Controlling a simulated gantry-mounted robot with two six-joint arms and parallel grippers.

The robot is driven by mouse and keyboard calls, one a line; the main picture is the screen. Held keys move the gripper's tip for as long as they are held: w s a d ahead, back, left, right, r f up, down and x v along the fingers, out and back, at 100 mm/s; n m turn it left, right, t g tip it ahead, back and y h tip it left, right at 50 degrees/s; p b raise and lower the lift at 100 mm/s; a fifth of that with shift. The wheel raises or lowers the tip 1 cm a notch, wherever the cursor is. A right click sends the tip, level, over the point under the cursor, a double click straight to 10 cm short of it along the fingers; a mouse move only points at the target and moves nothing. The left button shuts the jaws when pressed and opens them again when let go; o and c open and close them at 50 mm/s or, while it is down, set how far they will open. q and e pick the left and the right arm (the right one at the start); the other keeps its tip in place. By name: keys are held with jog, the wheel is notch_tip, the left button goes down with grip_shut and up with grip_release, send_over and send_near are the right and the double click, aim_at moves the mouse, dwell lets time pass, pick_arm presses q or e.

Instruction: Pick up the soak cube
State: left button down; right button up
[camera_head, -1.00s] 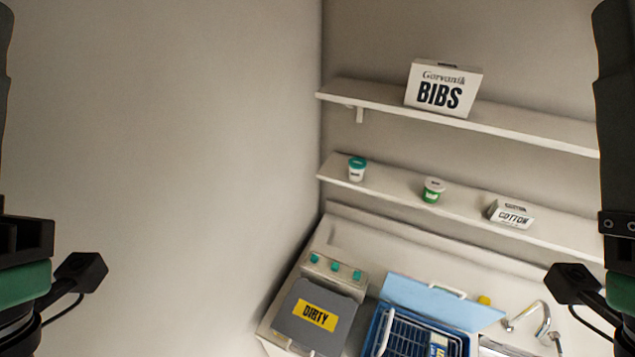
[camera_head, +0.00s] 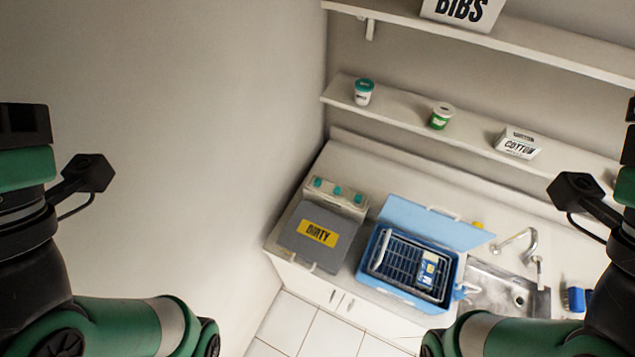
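Nothing in view is readable as a soak cube. A blue tub (camera_head: 366,268) with its light blue lid (camera_head: 425,219) open stands on the counter, with a dark wire basket (camera_head: 394,254) inside. A small white and blue labelled item (camera_head: 428,268) sits at the right of the basket; its print is too small to read. A small blue block-like thing (camera_head: 574,299) lies right of the sink. Links of both my arms show at the left and right edges, but neither gripper is in view.
A grey box marked DIRTY (camera_head: 296,247) stands left of the tub. A metal sink (camera_head: 487,287) with a tap (camera_head: 528,238) is to its right. Two wall shelves above hold small cups (camera_head: 363,92) (camera_head: 441,116), a COTTON box (camera_head: 518,143) and a BIBS box (camera_head: 462,10).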

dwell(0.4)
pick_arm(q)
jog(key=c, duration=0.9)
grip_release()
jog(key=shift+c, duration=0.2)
